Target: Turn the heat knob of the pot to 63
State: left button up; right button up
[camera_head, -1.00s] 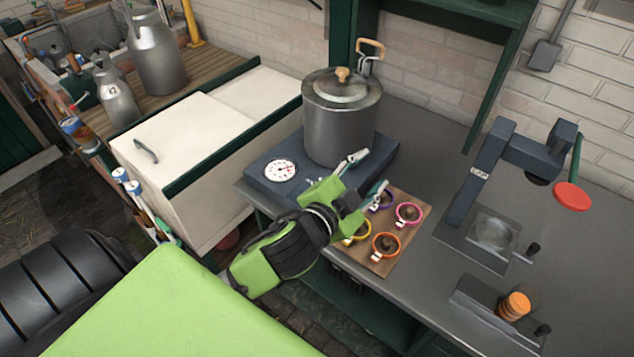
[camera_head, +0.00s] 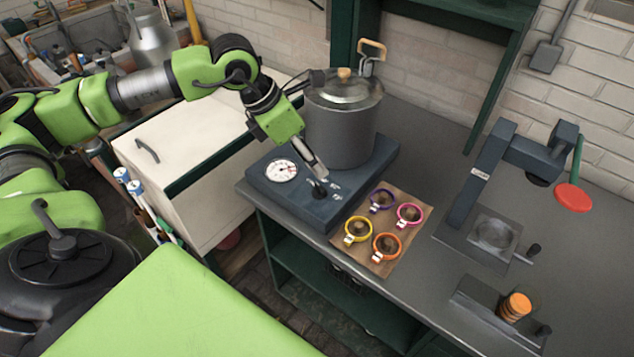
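The pot (camera_head: 340,125) is a grey metal pot with a lid and wooden knob, on a dark blue heater base (camera_head: 270,195). The base's front has a round white dial (camera_head: 282,171) with a needle and, to its right, a small dark heat knob (camera_head: 319,189) with white markings beside it. The dial reading is too small to tell. My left gripper (camera_head: 315,165) points down in front of the pot, its grey fingertips just above the heat knob. Contact and finger spread cannot be made out. My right gripper is not in view.
A brown board (camera_head: 377,262) with several coloured rings lies right of the base. A dark press-like device (camera_head: 490,170) stands further right, with an orange stack (camera_head: 515,306) in front. A white chest (camera_head: 190,135) is to the left. The grey counter between is clear.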

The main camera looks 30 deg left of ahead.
pick_arm(q)
jog(key=a+y, duration=0.1)
jog(key=a, duration=0.2)
jog(key=p, duration=0.4)
send_near(319, 186)
jog(key=x, duration=0.7)
jog(key=shift+w+d+f, duration=0.15)
jog(key=shift+f, duration=0.1)
jog(key=shift+w+d+f, duration=0.1)
jog(key=shift+f, duration=0.4)
jog(key=c, duration=1.1)
